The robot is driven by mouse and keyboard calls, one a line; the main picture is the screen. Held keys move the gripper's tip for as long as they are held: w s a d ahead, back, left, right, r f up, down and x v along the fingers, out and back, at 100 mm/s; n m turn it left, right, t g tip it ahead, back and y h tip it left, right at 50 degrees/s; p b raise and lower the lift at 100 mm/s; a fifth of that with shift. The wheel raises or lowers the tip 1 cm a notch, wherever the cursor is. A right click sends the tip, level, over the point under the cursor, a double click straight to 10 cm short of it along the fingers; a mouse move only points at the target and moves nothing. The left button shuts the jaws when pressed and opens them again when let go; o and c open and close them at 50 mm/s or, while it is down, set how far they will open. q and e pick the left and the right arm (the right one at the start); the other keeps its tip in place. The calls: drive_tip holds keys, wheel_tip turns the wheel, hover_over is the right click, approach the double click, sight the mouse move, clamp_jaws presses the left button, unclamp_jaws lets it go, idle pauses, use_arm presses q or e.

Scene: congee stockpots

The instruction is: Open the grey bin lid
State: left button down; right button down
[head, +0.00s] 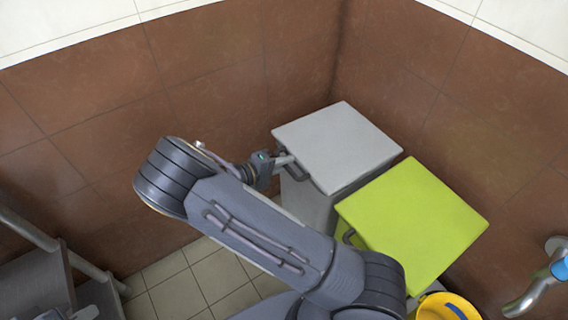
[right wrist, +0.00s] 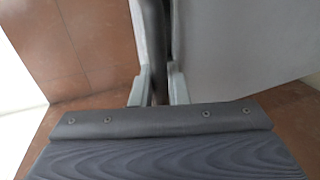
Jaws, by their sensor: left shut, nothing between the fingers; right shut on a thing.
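The grey bin (head: 307,205) stands in the wall corner, with its light grey square lid (head: 340,148) lying flat across the top, looking closed. A dark bar handle (head: 298,170) sits at its near left edge. My right gripper (head: 285,161) is at this handle. In the right wrist view its two pale fingers (right wrist: 157,88) are shut on the dark handle (right wrist: 154,35), beside a broad light grey panel (right wrist: 240,45). My right arm hides part of the bin's lower body.
A bin with a lime-green lid (head: 413,222) stands close on the right. A yellow bucket (head: 445,306) and a metal tap-like fitting (head: 540,288) are at the lower right. Brown tiled walls (head: 230,85) close in behind. Bare floor tiles (head: 190,285) show at lower left.

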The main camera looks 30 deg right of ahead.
drive_tip(key=d+r+y+p, duration=0.5)
drive_tip(key=d+r+p, duration=0.1)
drive_tip(key=r+p, duration=0.6)
drive_tip(key=d+r+y+p, duration=0.45)
drive_tip(key=r+p, duration=0.45)
drive_tip(key=r, duration=0.4)
drive_tip(key=shift+w+d+r+g+y+p, duration=0.15)
drive_tip(key=shift+w+d+r+y+p, duration=0.7)
drive_tip(key=shift+d, duration=3.15)
drive_tip(key=shift+w+d+r+g+h+p, duration=0.1)
drive_tip(key=shift+d+r+p, duration=1.5)
drive_tip(key=shift+d, duration=2.35)
drive_tip(key=shift+w+d+r+g+y+p, duration=0.3)
drive_tip(key=shift+d+r+p, duration=0.9)
drive_tip(key=shift+d, duration=2.8)
drive_tip(key=shift+f, duration=0.2)
drive_tip(key=c, duration=1.5)
unclamp_jaws()
drive_tip(key=shift+w, duration=0.1)
